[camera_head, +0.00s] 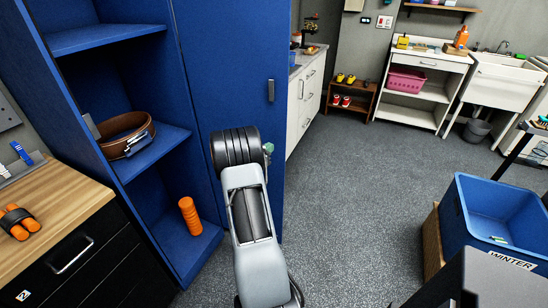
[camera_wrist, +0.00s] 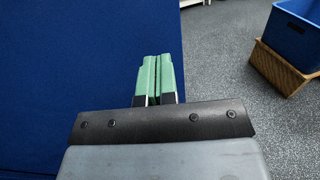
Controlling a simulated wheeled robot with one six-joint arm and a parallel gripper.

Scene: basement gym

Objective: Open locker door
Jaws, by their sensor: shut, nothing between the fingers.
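The blue locker (camera_head: 188,144) stands at the left. Its left section is open and shows shelves; a panel with a grey handle (camera_head: 92,127) stands at that section's left side. The right locker door (camera_head: 228,60) looks closed, with a dark vertical handle (camera_head: 271,91) near its right edge. My gripper (camera_head: 268,149) is in front of this door, below the handle, with its green fingertips mostly hidden behind my arm. In the wrist view the green fingers (camera_wrist: 158,78) are together and empty, beside a blue surface (camera_wrist: 70,70). Contact with the door cannot be told.
The locker shelves hold a brown belt (camera_head: 128,134) and an orange cylinder (camera_head: 190,216). A wooden-topped cabinet (camera_head: 75,205) is at the left. A blue bin (camera_head: 470,205) stands at the right. Grey floor (camera_head: 350,190) is clear between locker and bin.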

